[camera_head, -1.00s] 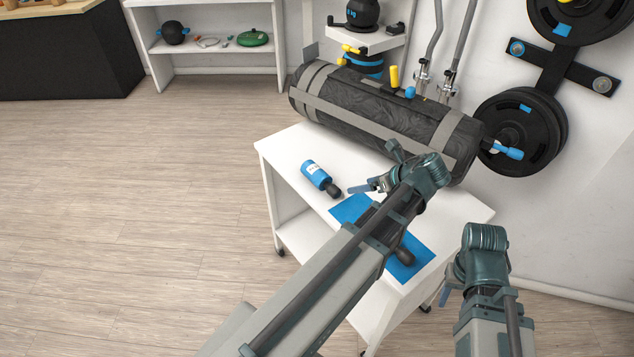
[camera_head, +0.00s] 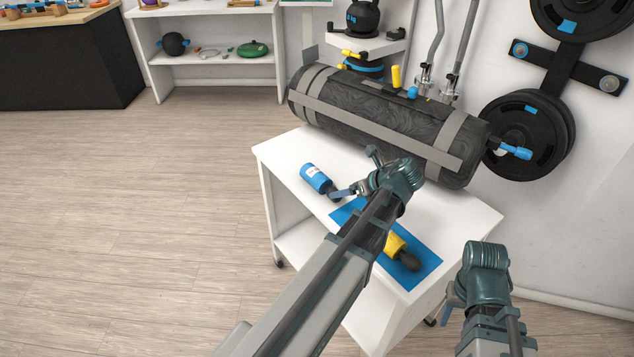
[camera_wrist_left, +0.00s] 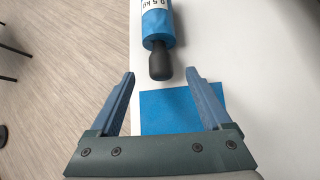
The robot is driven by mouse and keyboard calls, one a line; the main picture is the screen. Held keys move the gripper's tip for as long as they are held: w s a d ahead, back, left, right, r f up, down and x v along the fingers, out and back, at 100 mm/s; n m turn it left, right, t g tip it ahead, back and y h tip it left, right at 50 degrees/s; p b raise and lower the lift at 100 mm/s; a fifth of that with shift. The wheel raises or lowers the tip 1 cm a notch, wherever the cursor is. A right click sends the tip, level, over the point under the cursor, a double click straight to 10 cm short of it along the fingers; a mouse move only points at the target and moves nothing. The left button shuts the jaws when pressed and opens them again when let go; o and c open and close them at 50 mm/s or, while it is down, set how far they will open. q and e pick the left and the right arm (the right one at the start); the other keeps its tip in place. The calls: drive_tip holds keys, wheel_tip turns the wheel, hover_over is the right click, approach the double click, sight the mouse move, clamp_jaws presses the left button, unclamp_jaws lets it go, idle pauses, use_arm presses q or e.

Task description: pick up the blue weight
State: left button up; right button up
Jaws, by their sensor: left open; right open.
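The blue weight (camera_head: 315,177), with a white label and a black knobbed end, lies on the white cart top left of the blue mat. In the left wrist view the blue weight (camera_wrist_left: 158,24) is ahead, its black end pointing toward me. My left gripper (camera_head: 352,176) is open beside that black end. In its wrist view the left gripper (camera_wrist_left: 160,76) has its fingertips on either side of the black end, apart from it. My right gripper (camera_head: 449,306) is open and empty right of the cart, partly hidden by its own arm.
A yellow weight (camera_head: 395,244) with a black end lies on the blue mat (camera_head: 425,254), partly behind my left arm. A large dark roll (camera_head: 385,112) with grey straps lies along the cart's (camera_head: 283,149) back. Black plates (camera_head: 525,135) hang on the wall. Floor at left is clear.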

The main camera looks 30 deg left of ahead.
sight(322, 183)
use_arm(q)
drive_tip(key=shift+a+f+b, duration=0.25)
drive_tip(key=shift+f+b, duration=0.15)
drive_tip(key=shift+b, duration=0.05)
drive_tip(key=b+x, duration=0.3)
drive_tip(key=x, duration=0.1)
drive_tip(key=shift+f, duration=0.25)
drive_tip(key=shift+w+a, duration=0.1)
drive_tip(key=shift+r, duration=0.1)
clamp_jaws()
